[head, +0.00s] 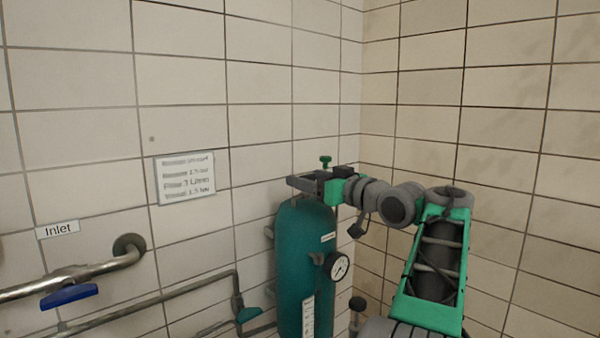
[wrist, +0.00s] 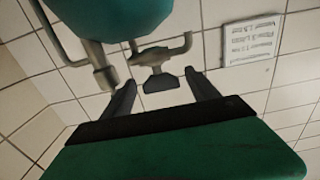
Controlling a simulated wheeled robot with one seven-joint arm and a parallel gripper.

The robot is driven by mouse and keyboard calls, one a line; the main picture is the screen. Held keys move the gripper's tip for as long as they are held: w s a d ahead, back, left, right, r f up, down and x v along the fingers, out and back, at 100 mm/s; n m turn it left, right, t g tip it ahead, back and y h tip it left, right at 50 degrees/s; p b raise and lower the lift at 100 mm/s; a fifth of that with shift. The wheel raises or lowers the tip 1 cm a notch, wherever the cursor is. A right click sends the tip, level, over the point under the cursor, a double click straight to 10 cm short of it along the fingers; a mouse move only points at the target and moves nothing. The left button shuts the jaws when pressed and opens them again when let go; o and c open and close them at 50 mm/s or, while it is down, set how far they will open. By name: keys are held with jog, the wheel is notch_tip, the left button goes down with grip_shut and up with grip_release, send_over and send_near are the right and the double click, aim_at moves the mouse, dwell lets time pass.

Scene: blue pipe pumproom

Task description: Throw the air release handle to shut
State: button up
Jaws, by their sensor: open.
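A small green-topped handle (head: 325,161), which I take to be the air release handle, stands above the teal tank (head: 303,250). In the wrist view a dark handle (wrist: 161,83) on a metal pipe fitting shows between my fingers, apparently the same one. My gripper (head: 300,183) is open and level at the tank's top, its fingers pointing left. In the wrist view my gripper (wrist: 160,79) has a finger on each side of the handle, with gaps visible. Whether the handle lies at fingertip depth or beyond, I cannot tell. My gripper hides part of the tank's top fittings.
A pressure gauge (head: 338,267) sticks out from the tank. At left are a pipe with a blue lever (head: 69,296) and an "Inlet" label (head: 58,229). A green lever (head: 249,314) sits low beside the tank. A sign (head: 185,178) hangs on the tiled wall behind.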

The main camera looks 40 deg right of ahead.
jog(key=w, duration=0.3)
jog(key=shift+w+a+p, duration=0.15)
jog(key=shift+w+p, duration=0.2)
jog(key=shift+c, duration=0.2)
jog(key=c, duration=1.3)
